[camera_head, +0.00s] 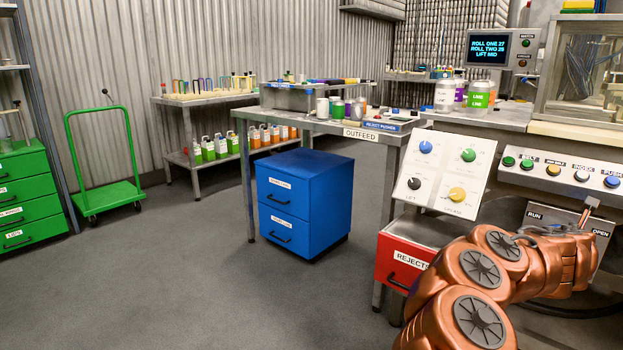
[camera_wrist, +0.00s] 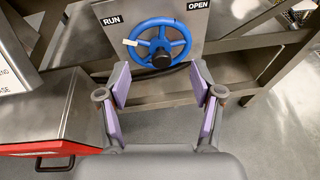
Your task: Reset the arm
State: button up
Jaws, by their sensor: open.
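My copper-coloured arm (camera_head: 480,280) reaches in from the lower right of the head view, in front of the can seamer's lower part. Its gripper end is hard to make out there. In the wrist view my gripper (camera_wrist: 161,90) is open and empty, with purple pads on both fingers. A blue handwheel (camera_wrist: 160,42) with a white knob lies just beyond the fingertips, apart from them. It is mounted on a metal plate (camera_wrist: 205,30) marked RUN and OPEN. In the head view the same plate (camera_head: 537,217) is partly hidden by the arm.
A red REJECTS bin (camera_head: 392,262) stands close left of my arm, under a sloped knob panel (camera_head: 443,172). A push-button panel (camera_head: 560,177) is above the arm. A blue drawer cabinet (camera_head: 305,203) stands under the OUTFEED table. The floor at left-centre is clear.

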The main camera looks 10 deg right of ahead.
jog(key=s+a+r+m+g+h+p, duration=0.15)
jog(key=r+m+p, duration=0.25)
jog(key=r, duration=0.6)
jog(key=s+a+r+m+h+p, duration=0.25)
jog(key=r+m+p, duration=0.2)
jog(key=r, duration=0.45)
jog(key=s+a+r+m+g+y+p, duration=0.2)
jog(key=s+a+r+m+g+p, duration=0.1)
jog(key=s+a+r+m+p, duration=0.4)
jog(key=s+a+m+g+y+p, duration=0.2)
jog(key=s+a+p, duration=0.4)
jog(key=a, duration=0.7)
jog(key=s+a+m+g+y+p, duration=0.1)
jog(key=s+a+m+y+p, duration=0.2)
jog(key=a, duration=1.1)
jog(key=s+a+m+g+y+p, duration=0.2)
jog(key=s+a+m+y+p, duration=0.1)
jog(key=s+a+y+p, duration=0.5)
jog(key=s+a+p, duration=0.2)
jog(key=a+p, duration=0.2)
jog(key=a, duration=0.2)
jog(key=shift+f+m+g+y, duration=0.25)
jog(key=shift+m+g+y, duration=0.05)
jog(key=shift+m+g, duration=0.05)
